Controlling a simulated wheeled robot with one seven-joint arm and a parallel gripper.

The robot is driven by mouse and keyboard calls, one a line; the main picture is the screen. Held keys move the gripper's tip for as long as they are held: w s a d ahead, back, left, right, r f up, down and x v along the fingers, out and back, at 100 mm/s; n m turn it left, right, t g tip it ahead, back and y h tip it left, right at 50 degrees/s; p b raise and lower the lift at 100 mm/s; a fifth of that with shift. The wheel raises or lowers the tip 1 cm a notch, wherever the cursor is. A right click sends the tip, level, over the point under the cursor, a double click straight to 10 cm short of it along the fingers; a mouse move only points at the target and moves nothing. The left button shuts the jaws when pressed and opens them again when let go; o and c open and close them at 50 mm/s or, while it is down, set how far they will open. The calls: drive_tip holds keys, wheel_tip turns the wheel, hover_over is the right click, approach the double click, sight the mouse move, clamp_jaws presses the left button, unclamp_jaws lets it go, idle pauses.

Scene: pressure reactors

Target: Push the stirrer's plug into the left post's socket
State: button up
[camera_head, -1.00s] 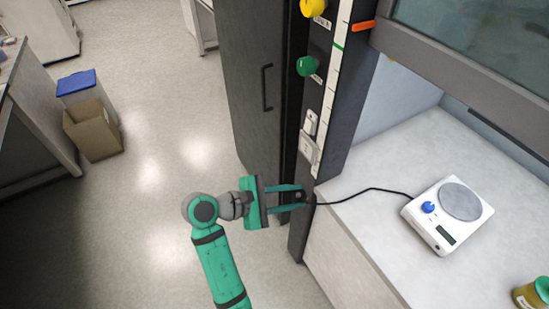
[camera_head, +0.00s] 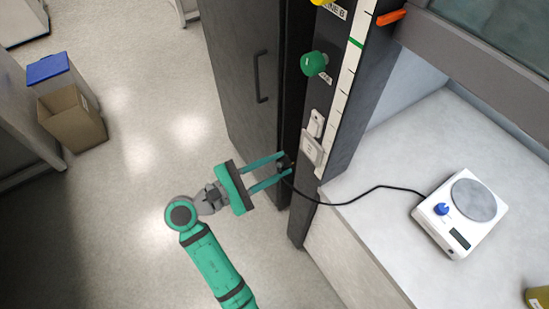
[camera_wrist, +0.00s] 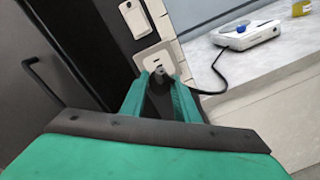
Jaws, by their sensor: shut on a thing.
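My gripper (camera_head: 281,171) is shut on the black plug (camera_head: 284,169) at its fingertips, just left of and a little below the socket. The plug also shows between the fingers in the wrist view (camera_wrist: 160,88). The white socket plate (camera_head: 312,150) is on the dark left post (camera_head: 345,110); in the wrist view the socket (camera_wrist: 158,62) is just beyond the plug, its lower part hidden by the plug and fingers. The plug looks apart from the socket. A black cord runs from the plug to the white stirrer (camera_head: 460,213) on the bench.
A white switch (camera_head: 316,123) sits above the socket, and a green knob (camera_head: 314,63) higher on the post. A dark cabinet door (camera_head: 240,80) with a handle stands left. The pale bench (camera_head: 390,160) is right. The floor at left is open, with a cardboard box (camera_head: 72,120).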

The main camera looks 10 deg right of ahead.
sight(289, 160)
drive_tip(key=shift+s, duration=0.2)
drive_tip(key=shift+x, duration=2.85)
drive_tip(key=shift+w+r, duration=0.15)
drive_tip(key=shift+w, duration=0.05)
drive_tip(key=shift+s+r, duration=0.1)
drive_tip(key=shift+d, duration=0.5)
idle(0.3)
drive_tip(key=o, duration=1.1)
